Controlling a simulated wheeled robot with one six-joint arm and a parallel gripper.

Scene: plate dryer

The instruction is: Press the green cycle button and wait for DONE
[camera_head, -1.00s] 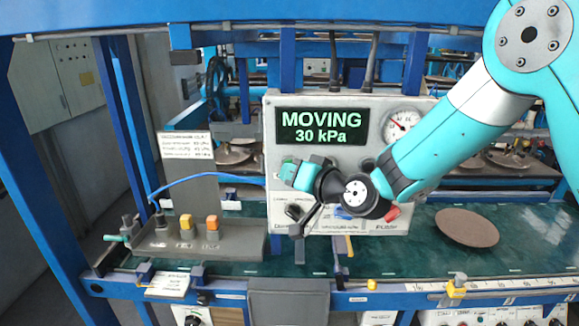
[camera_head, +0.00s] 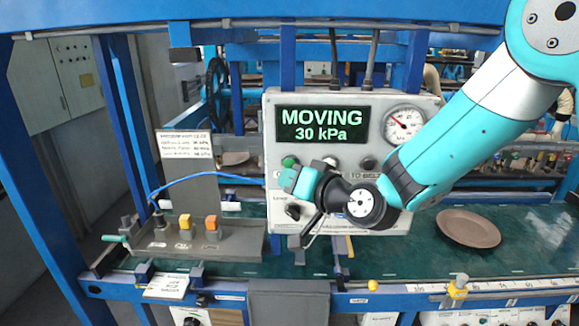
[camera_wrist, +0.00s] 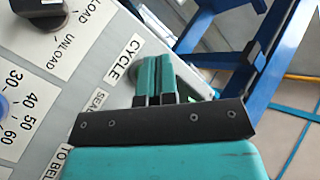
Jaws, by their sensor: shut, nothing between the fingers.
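The grey control panel (camera_head: 420,110) stands upright, and its display (camera_head: 321,126) reads MOVING and 30 kPa. The green button (camera_head: 290,161) shows on the panel's left side, just above my gripper (camera_head: 285,179). In the wrist view my gripper (camera_wrist: 155,66) is shut and empty, its fingertips beside the CYCLE label (camera_wrist: 122,61). The button itself is not clearly seen there; the fingers cover that spot. I cannot tell whether the fingertips touch the panel.
A pressure gauge (camera_head: 403,125) sits at the panel's upper right. A dark knob (camera_head: 296,212) is below my gripper. A brown plate (camera_head: 468,228) lies on the green surface to the right. A grey block with orange and yellow buttons (camera_head: 205,240) stands to the left.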

